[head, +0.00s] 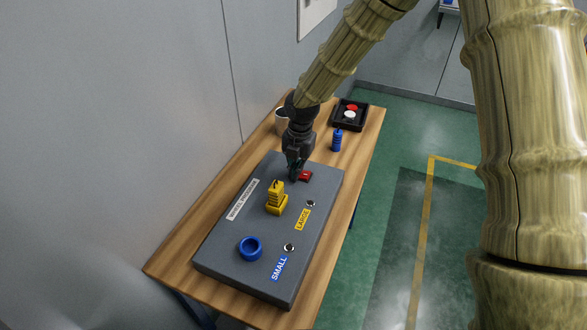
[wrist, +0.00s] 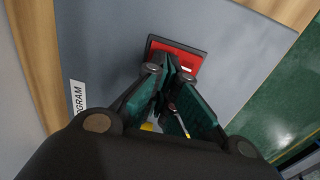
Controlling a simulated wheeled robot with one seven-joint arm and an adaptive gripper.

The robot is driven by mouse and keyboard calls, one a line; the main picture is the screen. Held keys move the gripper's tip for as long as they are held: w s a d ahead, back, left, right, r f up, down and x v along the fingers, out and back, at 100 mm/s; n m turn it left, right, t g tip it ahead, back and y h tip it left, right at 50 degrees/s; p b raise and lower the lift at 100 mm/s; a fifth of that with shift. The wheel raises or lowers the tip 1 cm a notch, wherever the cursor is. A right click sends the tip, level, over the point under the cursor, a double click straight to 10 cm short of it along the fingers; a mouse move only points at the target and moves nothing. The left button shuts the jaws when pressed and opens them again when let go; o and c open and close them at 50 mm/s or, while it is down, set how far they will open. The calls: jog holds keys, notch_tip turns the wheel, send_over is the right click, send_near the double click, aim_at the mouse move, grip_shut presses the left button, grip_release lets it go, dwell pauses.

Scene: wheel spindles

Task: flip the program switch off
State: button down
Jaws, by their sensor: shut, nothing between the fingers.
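The program switch is a red rocker in a dark frame (head: 306,175) at the far end of the grey panel (head: 225,255). In the wrist view the red rocker (wrist: 187,58) lies just beyond my fingertips. My gripper (head: 293,177) points down at the switch's left side, its fingers shut and empty. The fingertips (wrist: 175,68) overlap the near edge of the switch in the wrist view. I cannot tell whether they touch it. Part of the rocker is hidden behind the fingers.
On the panel stand a yellow stacked piece (head: 276,198) and a blue ring (head: 250,248), near LARGE and SMALL labels. Behind the panel on the wooden table (head: 170,268) are a blue cylinder (head: 337,140), a light cup (head: 281,122) and a black tray (head: 361,122) with red and white round pieces.

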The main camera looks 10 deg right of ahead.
jog(key=shift+s+d+r+p, duration=0.25)
jog(key=shift+s+d+p, duration=0.1)
jog(key=shift+s+d, duration=0.1)
jog(key=shift+w, duration=0.1)
jog(key=r+p, duration=0.3)
jog(key=r, duration=0.1)
jog(key=shift+w+a+p, duration=0.15)
jog(key=shift+a+p, duration=0.1)
jog(key=shift+p, duration=0.15)
jog(key=shift+w+r+b, duration=0.15)
jog(key=shift+r+b, duration=0.35)
notch_tip(320, 180, up, 9)
jog(key=b, duration=0.2)
jog(key=shift+w+a+b, duration=0.25)
jog(key=shift+a+b, duration=0.05)
jog(key=shift+a, duration=0.15)
